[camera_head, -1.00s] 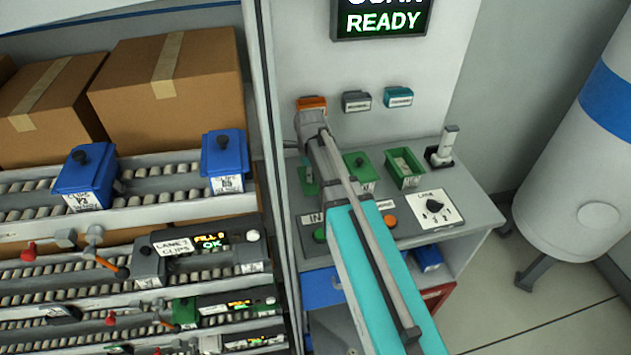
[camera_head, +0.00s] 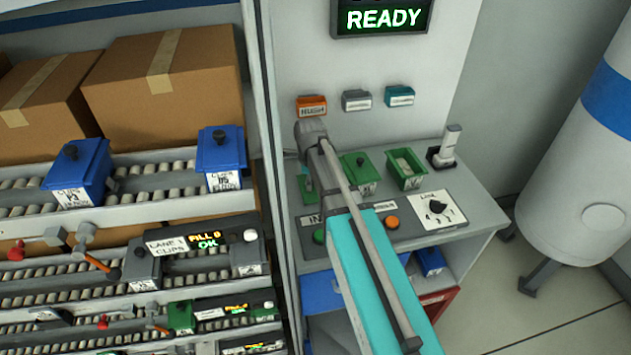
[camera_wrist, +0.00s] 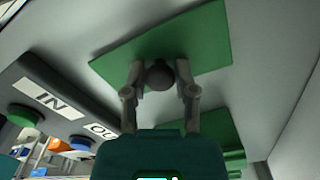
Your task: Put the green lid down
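The green lid (camera_wrist: 205,45) is a flat square plate with a dark round knob (camera_wrist: 160,76). In the wrist view it lies flat at the grey bench top, beyond the IN label. My gripper (camera_wrist: 160,72) has one finger on each side of the knob, with a narrow gap showing on both sides. In the head view the lid (camera_head: 305,186) shows as a green patch at the bench's left end, partly hidden by my gripper. Whether its underside fully touches the bench is hard to see.
A closed green box (camera_head: 358,188) and an open green box (camera_head: 406,184) stand right of the lid. A lane dial (camera_head: 437,209) and an upright grey handle (camera_head: 448,150) are farther right. The bench's front panel carries a green button (camera_head: 319,236) and an orange button (camera_head: 391,222).

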